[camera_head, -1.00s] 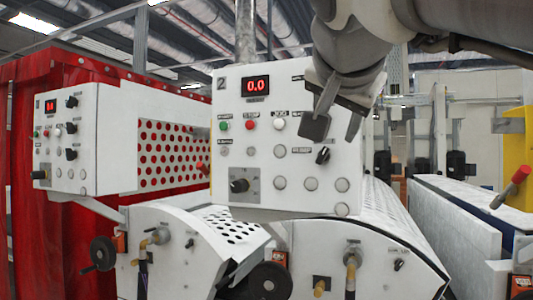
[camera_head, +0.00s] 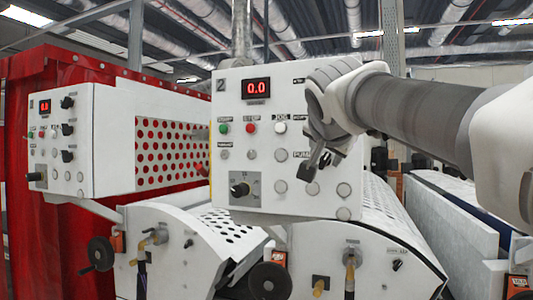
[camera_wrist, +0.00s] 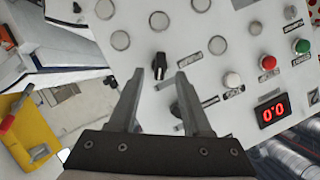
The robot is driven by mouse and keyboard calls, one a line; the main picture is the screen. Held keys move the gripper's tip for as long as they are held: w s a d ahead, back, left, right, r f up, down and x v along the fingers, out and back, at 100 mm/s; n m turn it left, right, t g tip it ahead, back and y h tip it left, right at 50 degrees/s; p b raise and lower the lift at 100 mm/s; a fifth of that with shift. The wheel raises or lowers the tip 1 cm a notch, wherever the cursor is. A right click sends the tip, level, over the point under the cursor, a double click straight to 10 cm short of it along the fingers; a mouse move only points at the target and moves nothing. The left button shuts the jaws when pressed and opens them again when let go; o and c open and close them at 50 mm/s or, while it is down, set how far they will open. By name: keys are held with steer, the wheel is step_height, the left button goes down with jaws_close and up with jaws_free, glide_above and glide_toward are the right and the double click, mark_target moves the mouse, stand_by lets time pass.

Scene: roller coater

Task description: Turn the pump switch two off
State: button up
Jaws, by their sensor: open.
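The white control panel (camera_head: 232,120) marked 2 has a red 0.0 display (camera_head: 257,88). The black pump switch (camera_wrist: 159,65) shows in the wrist view with a pale mark along it, between and slightly beyond my fingertips. My gripper (camera_wrist: 160,76) is open and empty, with one finger on each side of the switch. I cannot tell whether either finger touches it. In the head view my gripper (camera_head: 316,166) is in front of the panel's right side and covers the switch. A second black knob (camera_wrist: 177,109) sits between the fingers, nearer the gripper base.
Green (camera_head: 224,128), red (camera_head: 251,128) and white (camera_head: 280,128) buttons lie left of my gripper. A black rotary knob (camera_head: 240,189) is at the panel's lower left. Another panel (camera_head: 66,150) stands at left.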

mark_target(325, 160)
steer(key=shift+p+x, duration=0.35)
steer(key=shift+x, duration=1.65)
jaws_close()
